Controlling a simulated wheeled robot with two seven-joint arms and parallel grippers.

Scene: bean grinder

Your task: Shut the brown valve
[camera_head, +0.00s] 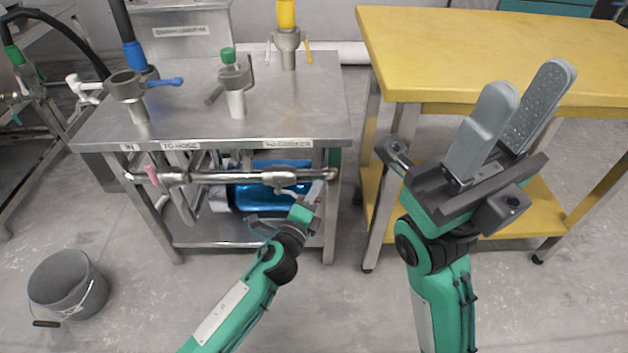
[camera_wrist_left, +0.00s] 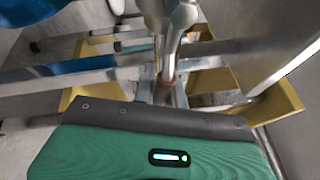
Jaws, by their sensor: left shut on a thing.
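The brown valve handle (camera_wrist_left: 164,88) shows in the left wrist view as a short brown lever below a silver pipe fitting. My left gripper (camera_wrist_left: 165,92) has its two narrow grey fingers close around this handle and is shut on it. In the head view my left gripper (camera_head: 316,193) is at the right end of the horizontal pipe (camera_head: 235,178) on the steel table's front; the handle is hidden or too small to make out there. My right gripper (camera_head: 532,82) is open and empty, raised in front of the yellow table.
The steel table (camera_head: 185,130) carries several pipe fittings with coloured handles. A pink-handled valve (camera_head: 153,174) is on the pipe's left part. A blue tank (camera_head: 262,195) lies below the pipe. The yellow table (camera_head: 430,45) stands right. A grey bucket (camera_head: 68,283) stands on the floor.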

